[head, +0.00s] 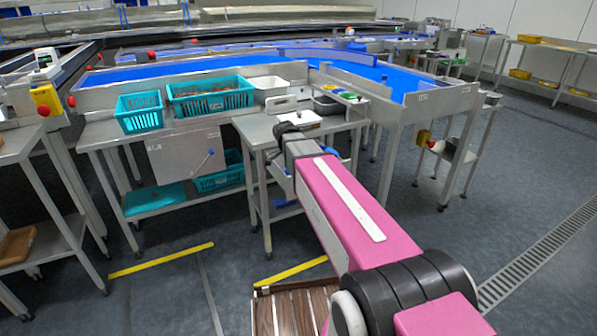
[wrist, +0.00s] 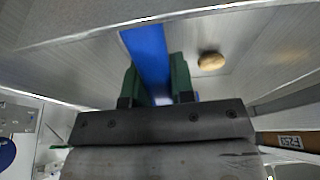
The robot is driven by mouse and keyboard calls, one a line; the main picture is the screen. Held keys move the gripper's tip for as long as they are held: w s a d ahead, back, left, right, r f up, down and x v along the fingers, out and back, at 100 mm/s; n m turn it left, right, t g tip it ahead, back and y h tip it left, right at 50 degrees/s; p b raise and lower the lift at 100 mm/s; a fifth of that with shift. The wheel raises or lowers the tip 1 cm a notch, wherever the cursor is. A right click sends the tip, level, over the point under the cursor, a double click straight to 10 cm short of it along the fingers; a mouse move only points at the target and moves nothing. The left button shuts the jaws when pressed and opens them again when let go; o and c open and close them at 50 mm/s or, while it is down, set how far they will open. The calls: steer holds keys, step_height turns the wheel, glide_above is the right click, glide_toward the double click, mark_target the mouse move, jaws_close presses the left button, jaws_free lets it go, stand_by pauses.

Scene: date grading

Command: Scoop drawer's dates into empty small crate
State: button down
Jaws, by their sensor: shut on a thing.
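My gripper (wrist: 156,85) has its two green fingers closed on the sides of a long blue strip (wrist: 146,42), which looks like a handle.
A larger teal crate (head: 213,102) with brownish contents and a white tub (head: 268,87) stand beside the small crate. A small steel side table (head: 262,131) lies under my arm. A brown round object (wrist: 211,61) rests on grey metal.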

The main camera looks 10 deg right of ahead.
steer(key=shift+r, duration=0.65)
steer(key=shift+a+r, duration=0.1)
steer(key=shift+s+a+r+h, duration=0.15)
steer(key=shift+a+r+h, duration=0.15)
steer(key=shift+r, duration=0.75)
